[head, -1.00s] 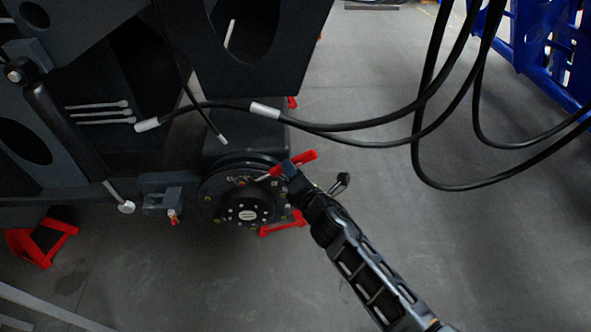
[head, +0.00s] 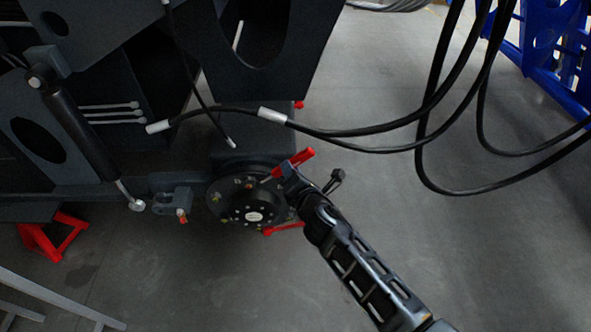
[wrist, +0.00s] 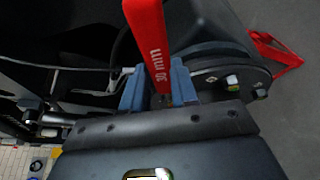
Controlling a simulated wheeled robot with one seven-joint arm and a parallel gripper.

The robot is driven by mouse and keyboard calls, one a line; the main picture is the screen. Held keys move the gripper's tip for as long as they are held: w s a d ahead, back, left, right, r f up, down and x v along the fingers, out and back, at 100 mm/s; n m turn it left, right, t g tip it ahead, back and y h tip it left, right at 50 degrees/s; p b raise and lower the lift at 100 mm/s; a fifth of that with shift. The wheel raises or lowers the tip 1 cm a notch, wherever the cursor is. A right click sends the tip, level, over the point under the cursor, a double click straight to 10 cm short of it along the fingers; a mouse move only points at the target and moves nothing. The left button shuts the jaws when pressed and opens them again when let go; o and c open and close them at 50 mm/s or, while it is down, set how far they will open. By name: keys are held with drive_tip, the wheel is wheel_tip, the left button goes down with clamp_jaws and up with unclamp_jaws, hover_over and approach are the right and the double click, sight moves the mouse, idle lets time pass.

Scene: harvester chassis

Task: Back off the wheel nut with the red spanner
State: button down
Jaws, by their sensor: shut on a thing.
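The wheel hub (head: 253,215) is a dark round disc with several small yellowish nuts around a pale centre, left of my gripper in the head view. The red spanner (head: 301,157) lies across the hub's upper right edge, its grey end pointing left over the hub face. My gripper (head: 288,171) is shut on the spanner. In the wrist view the spanner's red handle (wrist: 149,40) rises between the blue fingers of my gripper (wrist: 158,88). A hub nut (wrist: 232,83) shows to its right. Whether the spanner's jaw sits on a nut cannot be told.
Black hoses (head: 350,132) hang above and right of my arm. The dark chassis (head: 255,60) overhangs the hub. A blue frame (head: 555,45) stands at the back right. The floor at right is clear.

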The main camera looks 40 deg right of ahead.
drive_tip(key=shift+w+a+r+n+p, duration=0.3)
drive_tip(key=shift+a+r+p, duration=0.1)
drive_tip(key=shift+r+p, duration=0.2)
drive_tip(key=shift+f, duration=0.1)
drive_tip(key=s+a+b, duration=0.3)
drive_tip(key=s+a, duration=0.3)
drive_tip(key=s, duration=0.3)
drive_tip(key=shift+s+a+f, duration=0.15)
drive_tip(key=shift+s+a, duration=0.15)
drive_tip(key=shift+s, duration=0.1)
idle(0.9)
idle(1.2)
drive_tip(key=c, duration=1.5)
unclamp_jaws()
clamp_jaws()
